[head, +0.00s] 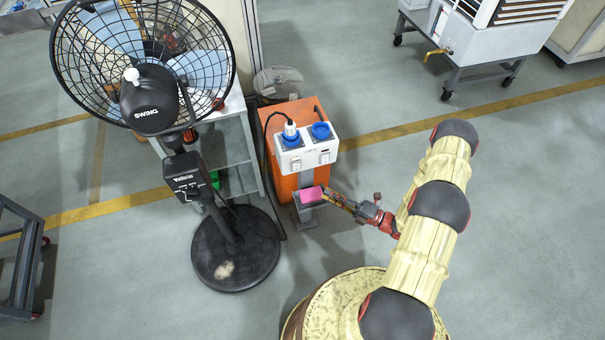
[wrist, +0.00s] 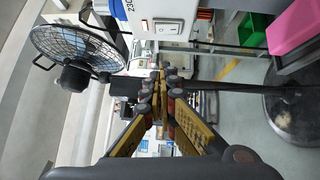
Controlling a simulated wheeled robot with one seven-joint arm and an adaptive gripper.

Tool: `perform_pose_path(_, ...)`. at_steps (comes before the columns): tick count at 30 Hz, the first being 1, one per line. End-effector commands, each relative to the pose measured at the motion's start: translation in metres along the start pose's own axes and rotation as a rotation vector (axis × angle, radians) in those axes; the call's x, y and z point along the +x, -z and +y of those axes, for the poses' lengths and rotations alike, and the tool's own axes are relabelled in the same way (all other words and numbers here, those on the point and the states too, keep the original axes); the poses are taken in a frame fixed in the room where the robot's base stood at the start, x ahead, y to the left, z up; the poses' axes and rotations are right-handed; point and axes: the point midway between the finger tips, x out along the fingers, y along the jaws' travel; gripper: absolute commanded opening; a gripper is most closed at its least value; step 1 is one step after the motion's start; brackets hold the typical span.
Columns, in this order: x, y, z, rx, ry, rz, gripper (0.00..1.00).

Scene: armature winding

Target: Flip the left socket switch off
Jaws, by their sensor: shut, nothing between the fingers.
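The white socket box (head: 308,146) sits at the top of an orange cabinet. It has two blue sockets, and a plug with a black cord is in the left one. The left switch (head: 296,163) is below the left socket, and the right switch (head: 325,158) is below the right one. My gripper (head: 328,194) is shut and empty, below the box and beside a pink block. In the wrist view, the gripper (wrist: 160,75) points past a white rocker switch (wrist: 168,30) on the panel, apart from it. Its on or off position is unclear.
The pink block (head: 312,196) rests on a grey stand under the box. A pedestal fan (head: 145,85) stands close on the left, its round base (head: 235,262) on the floor. A green bin (head: 214,180) is on the shelf behind it.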

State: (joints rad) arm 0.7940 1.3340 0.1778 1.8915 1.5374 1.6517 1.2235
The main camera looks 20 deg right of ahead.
Motion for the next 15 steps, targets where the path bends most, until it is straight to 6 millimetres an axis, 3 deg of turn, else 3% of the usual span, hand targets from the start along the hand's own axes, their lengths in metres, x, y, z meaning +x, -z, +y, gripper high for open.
perform_pose_path(8, 0.019, 0.001, -0.001, -0.001, 0.0, 0.005, 0.0)
perform_pose_path(15, 0.061, 0.002, -0.002, -0.001, 0.0, 0.006, 0.0)
